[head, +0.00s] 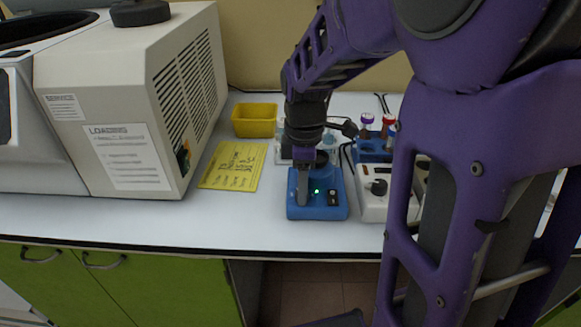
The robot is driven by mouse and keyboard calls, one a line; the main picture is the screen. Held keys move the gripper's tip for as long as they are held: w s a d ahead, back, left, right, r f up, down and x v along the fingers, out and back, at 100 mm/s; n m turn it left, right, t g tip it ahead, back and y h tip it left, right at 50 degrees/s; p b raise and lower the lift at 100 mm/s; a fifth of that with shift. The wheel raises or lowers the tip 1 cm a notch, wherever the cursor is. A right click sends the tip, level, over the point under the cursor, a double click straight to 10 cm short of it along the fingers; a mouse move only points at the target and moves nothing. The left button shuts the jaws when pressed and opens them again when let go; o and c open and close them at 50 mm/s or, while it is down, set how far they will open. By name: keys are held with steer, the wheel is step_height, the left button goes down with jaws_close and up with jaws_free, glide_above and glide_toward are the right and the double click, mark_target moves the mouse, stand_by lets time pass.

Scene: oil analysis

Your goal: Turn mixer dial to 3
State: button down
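A small blue device (337,211), which looks like the mixer, stands on the white bench in the head view. Its front panel carries a lit green light (316,192) and a black switch (333,198). My gripper (303,197) points down over the left part of this panel, and a grey finger is in front of it. The dial on the blue device is not visible; the gripper covers that part. I cannot tell whether the fingers touch or grip anything. To the right, a white device (373,208) has a black knob (379,187) on its front.
A large beige machine (120,110) fills the left of the bench. A yellow handwritten sheet (232,166) and a yellow bin (254,121) lie between it and my arm. A blue rack (366,153) with capped tubes stands behind the white device. The front-left bench is clear.

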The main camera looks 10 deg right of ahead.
stand_by(0.4)
steer(key=m+p, duration=0.1)
steer(key=m, duration=0.2)
steer(key=shift+r, duration=0.1)
steer(key=m+p, duration=0.2)
steer(key=m, duration=0.2)
steer(key=m+p, duration=0.1)
steer(key=m, duration=0.3)
steer(key=m+p, duration=0.1)
steer(key=m, duration=0.2)
steer(key=shift+m, duration=0.4)
steer(key=m+p, duration=0.1)
steer(key=m, duration=0.3)
steer(key=shift+m+p, duration=0.85)
steer(key=shift+m, duration=1.65)
